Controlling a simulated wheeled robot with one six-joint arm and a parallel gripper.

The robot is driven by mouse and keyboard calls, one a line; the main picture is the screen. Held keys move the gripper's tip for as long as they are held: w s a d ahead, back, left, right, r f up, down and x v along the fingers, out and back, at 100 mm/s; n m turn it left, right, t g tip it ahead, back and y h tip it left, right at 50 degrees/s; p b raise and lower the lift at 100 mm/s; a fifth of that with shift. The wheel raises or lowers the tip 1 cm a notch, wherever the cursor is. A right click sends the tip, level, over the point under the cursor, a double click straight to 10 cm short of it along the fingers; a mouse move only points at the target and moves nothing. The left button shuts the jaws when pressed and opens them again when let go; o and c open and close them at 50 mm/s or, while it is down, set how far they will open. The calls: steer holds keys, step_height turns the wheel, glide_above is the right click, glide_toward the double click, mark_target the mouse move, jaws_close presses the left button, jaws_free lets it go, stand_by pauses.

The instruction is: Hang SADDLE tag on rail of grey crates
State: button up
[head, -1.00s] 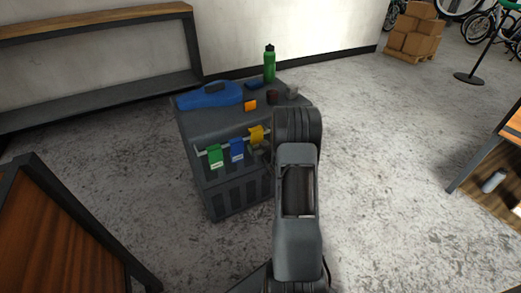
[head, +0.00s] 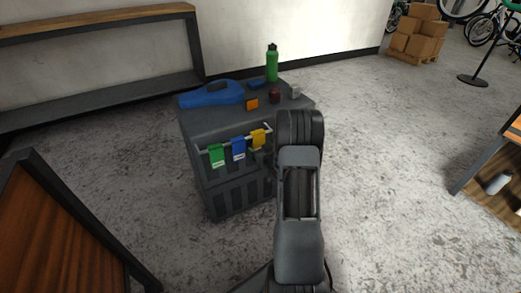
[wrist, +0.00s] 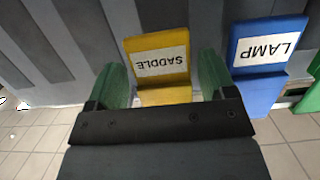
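The yellow SADDLE tag (head: 258,138) hangs at the right end of the pale rail (head: 203,151) on the front of the grey crates (head: 237,199). In the wrist view the SADDLE tag (wrist: 158,62) shows its label upside down, between the two green fingers of my gripper (wrist: 165,80). The fingers are apart, with a visible gap beside the tag. The blue LAMP tag (wrist: 262,55) is just right of it; it also shows on the rail in the head view (head: 238,149). A green tag (head: 217,155) hangs further left. My arm hides the gripper's fingers in the head view.

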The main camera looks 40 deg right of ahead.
steer(key=shift+o, duration=1)
steer(key=p+v, duration=0.4)
steer(key=v, duration=1)
steer(key=w+a+r+n+g+h+p, duration=0.1)
steer(key=a+r+g+p, duration=0.25)
steer(key=r+p, duration=0.65)
steer(key=w+a+r+g+p, duration=0.2)
steer(key=a+r+p, duration=0.3)
steer(key=r, duration=1)
steer(key=s+a+r+g+y+p, duration=0.1)
steer(key=s+a+r+g+p, duration=0.2)
steer(key=s+a+r+p, duration=0.4)
steer(key=s+a+r+g+y+p, duration=0.2)
steer(key=s+a+r+p, duration=0.5)
steer(key=r, duration=0.7)
steer(key=a+g+p, duration=0.1)
steer(key=a, duration=0.1)
steer(key=shift+s+a+r+n, duration=0.2)
steer(key=shift+s+a+n, duration=0.1)
steer(key=shift+s+n, duration=0.1)
steer(key=shift+w, duration=0.1)
